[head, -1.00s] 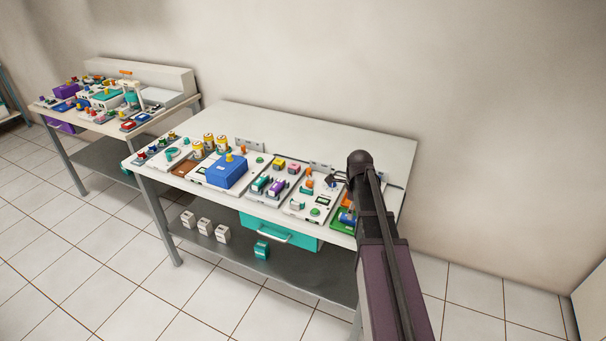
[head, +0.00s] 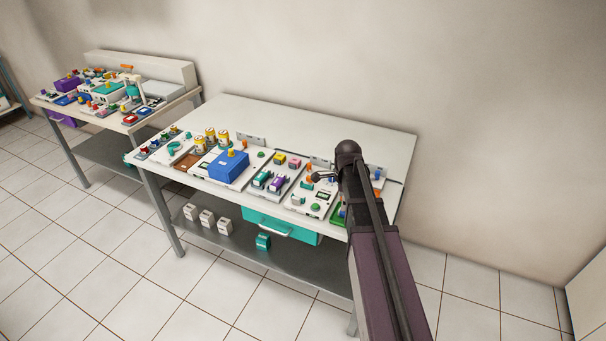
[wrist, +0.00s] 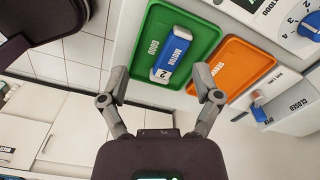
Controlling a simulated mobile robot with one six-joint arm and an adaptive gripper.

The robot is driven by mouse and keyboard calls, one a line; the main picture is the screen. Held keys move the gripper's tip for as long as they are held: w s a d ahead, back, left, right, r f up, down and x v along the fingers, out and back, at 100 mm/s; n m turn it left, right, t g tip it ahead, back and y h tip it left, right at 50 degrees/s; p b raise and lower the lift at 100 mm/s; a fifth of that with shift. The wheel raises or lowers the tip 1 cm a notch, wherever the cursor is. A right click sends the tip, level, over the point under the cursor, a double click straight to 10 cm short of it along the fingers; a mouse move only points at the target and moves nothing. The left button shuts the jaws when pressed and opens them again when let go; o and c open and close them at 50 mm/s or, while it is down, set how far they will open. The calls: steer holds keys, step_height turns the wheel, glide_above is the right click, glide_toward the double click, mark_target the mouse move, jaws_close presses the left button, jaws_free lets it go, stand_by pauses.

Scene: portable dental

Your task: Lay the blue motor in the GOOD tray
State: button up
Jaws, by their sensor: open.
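The blue motor (wrist: 172,55) has a white MOTOR label. In the wrist view it lies in the green GOOD tray (wrist: 197,28), inside its rim. My gripper (wrist: 161,84) is open, its fingers apart and empty, near the motor's lower end. No finger visibly holds the motor, though whether a fingertip touches the tray I cannot tell. In the head view my gripper (head: 324,177) is over the right part of the bench, and my arm hides most of the green tray (head: 336,214).
An orange tray (wrist: 243,66) lies right of the green one. A dial panel (wrist: 305,22) is at the upper right. The bench (head: 290,120) holds several small devices and a blue box (head: 228,167); its back strip is clear. Another crowded bench (head: 190,95) stands to the left.

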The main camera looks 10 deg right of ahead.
steer(key=s+a+n, duration=0.1)
steer(key=a+n, duration=0.4)
steer(key=n, duration=0.2)
steer(key=n+b, duration=0.1)
steer(key=n, duration=0.5)
glide_above(303, 194)
steer(key=shift+s+a+f, duration=0.1)
steer(key=shift+s+f, duration=0.1)
steer(key=shift+f, duration=0.45)
steer(key=shift+w+f+b, duration=0.2)
steer(key=shift+f+b, duration=0.55)
steer(key=shift+b, duration=0.15)
steer(key=shift+f+b, duration=1.05)
steer(key=shift+b, duration=0.05)
step_height(303, 194, up, 6)
steer(key=p, duration=0.6)
steer(key=shift+s+r, duration=0.1)
steer(key=shift+r, duration=0.15)
steer(key=shift+s, duration=0.1)
steer(key=s+n, duration=0.7)
steer(key=s, duration=2.1)
steer(key=shift+s, duration=0.35)
